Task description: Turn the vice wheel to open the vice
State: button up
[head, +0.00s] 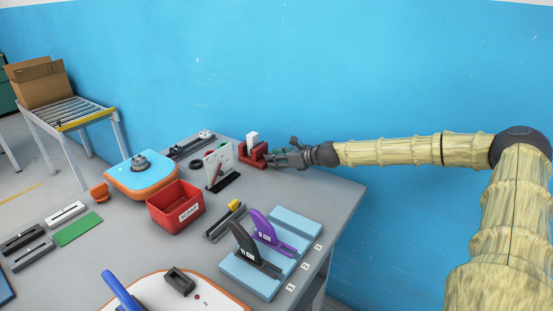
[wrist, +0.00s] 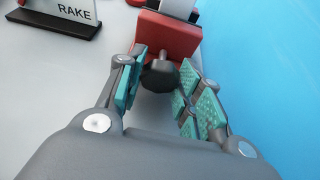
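The red vice (head: 255,155) stands at the back edge of the grey table, with a white block (head: 252,139) upright in its jaws. In the wrist view the red vice body (wrist: 168,36) is straight ahead at the top. Its dark round wheel (wrist: 160,77) faces me on a short grey shaft. My gripper (head: 276,156) reaches in from the right. In the wrist view my gripper (wrist: 161,82) has its fingers apart, one on each side of the wheel, with teal pads facing inward. The fingertips are very close to the wheel; I cannot tell whether they touch it.
A white RAKE sign (wrist: 60,14) on a black base stands left of the vice. A red scrap bin (head: 175,207), a blue-orange board (head: 142,173) and black and purple fins (head: 264,226) lie on the table. The blue wall (wrist: 263,60) is close on the right.

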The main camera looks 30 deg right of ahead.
jog(key=c, duration=0.3)
jog(key=shift+n+t+h+b, duration=0.35)
jog(key=shift+n+h, duration=0.15)
jog(key=shift+n, duration=0.2)
jog(key=n+b, duration=0.1)
jog(key=n+h+b, duration=0.1)
jog(key=shift+a+f+t+b, duration=0.15)
jog(key=shift+f+t+b, duration=0.05)
jog(key=shift+t+b, duration=0.1)
jog(key=shift+o, duration=0.2)
jog(key=shift+s+a+r+n+t+h+b, duration=0.1)
jog(key=shift+n+t+h+b, duration=0.3)
jog(key=shift+n+b, duration=0.4)
jog(key=shift+s+r+n+t+h+b, duration=0.1)
jog(key=shift+n+t+h+b, duration=0.25)
jog(key=shift+n+b, duration=0.45)
jog(key=shift+f+h, duration=0.15)
jog(key=shift+h, duration=0.1)
